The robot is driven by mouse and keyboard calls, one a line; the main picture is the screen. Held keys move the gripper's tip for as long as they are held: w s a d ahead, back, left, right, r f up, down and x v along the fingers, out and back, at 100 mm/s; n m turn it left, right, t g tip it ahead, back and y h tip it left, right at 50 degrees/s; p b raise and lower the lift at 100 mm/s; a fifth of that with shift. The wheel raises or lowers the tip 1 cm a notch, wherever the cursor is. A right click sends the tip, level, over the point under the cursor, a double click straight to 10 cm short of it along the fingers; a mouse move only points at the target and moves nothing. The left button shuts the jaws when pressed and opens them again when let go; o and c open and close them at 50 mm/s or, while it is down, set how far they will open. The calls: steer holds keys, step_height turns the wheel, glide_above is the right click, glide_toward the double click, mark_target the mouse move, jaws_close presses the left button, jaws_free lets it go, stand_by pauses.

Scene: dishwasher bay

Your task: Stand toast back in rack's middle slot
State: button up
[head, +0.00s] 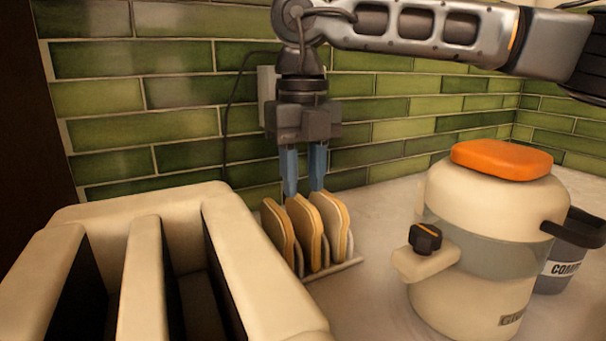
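The toast rack (346,265) stands on the counter near the tiled wall, right of the large cream appliance. Three toast slices stand upright in it, side by side: a left slice (277,229), a middle slice (302,235) and a right slice (331,224). My gripper (303,192) points straight down over the rack. Its two blue fingers are apart, with their tips at the top of the middle slice. The slices' edges overlap the tips in view, so I cannot tell whether the fingers press on the middle slice. The slots' lower parts are mostly hidden.
The cream slotted appliance (145,240), like a toaster with empty slots, fills the left foreground. At right stands a cream and glass dispenser (484,270) with a black-knobbed tap and an orange block (501,159) on top. A dark labelled bin (566,262) stands behind it.

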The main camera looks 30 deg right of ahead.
steer(key=shift+o, duration=1.4)
steer(key=shift+r, duration=0.1)
step_height(320, 180, up, 8)
steer(key=shift+f, duration=0.2)
